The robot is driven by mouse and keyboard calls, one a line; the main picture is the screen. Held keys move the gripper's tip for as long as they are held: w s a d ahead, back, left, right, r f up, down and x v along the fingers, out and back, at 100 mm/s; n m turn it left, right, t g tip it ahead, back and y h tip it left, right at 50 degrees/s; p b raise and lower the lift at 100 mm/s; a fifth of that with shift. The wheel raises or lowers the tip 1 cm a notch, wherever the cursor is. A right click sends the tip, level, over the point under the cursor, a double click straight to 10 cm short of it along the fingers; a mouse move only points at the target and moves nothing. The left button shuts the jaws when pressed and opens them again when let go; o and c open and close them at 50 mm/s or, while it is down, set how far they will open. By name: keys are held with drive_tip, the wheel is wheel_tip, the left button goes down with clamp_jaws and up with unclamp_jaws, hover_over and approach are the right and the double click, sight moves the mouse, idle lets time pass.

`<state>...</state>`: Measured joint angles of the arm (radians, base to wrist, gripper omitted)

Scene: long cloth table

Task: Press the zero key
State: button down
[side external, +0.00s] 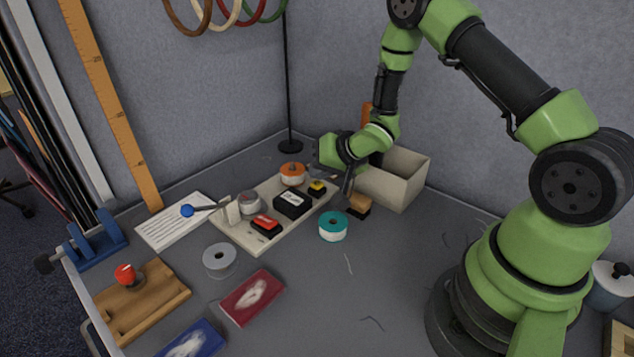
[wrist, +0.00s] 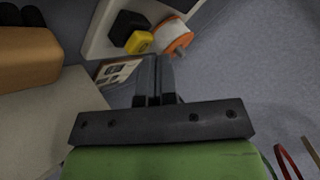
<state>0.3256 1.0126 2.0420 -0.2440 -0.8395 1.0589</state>
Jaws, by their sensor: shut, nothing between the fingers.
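I cannot make out a zero key in either view. A pale board (side external: 223,232) in mid-table holds a black box (side external: 292,205) with a light label, a red-topped black piece (side external: 265,225) and a yellow-topped black piece (side external: 317,187). The yellow piece also shows in the wrist view (wrist: 138,42). A white sheet or panel with dark rows (side external: 172,226) lies left of the board; its marks are too small to read. My gripper (side external: 347,187) is shut and empty, pointing down near the board's right end. Its fingers (wrist: 154,80) show together in the wrist view.
An open cream box (side external: 405,185) stands close to my gripper. An orange spool (side external: 292,172) and a teal spool (side external: 333,228) are nearby. A grey spool (side external: 219,260), red booklet (side external: 252,296) and wooden tray (side external: 160,300) lie at the front left.

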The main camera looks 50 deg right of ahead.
sight(320, 182)
drive_tip(key=shift+f, duration=0.45)
idle(0.4)
idle(0.3)
drive_tip(key=shift+r, duration=0.85)
drive_tip(key=shift+r, duration=2.55)
drive_tip(key=shift+r, duration=0.1)
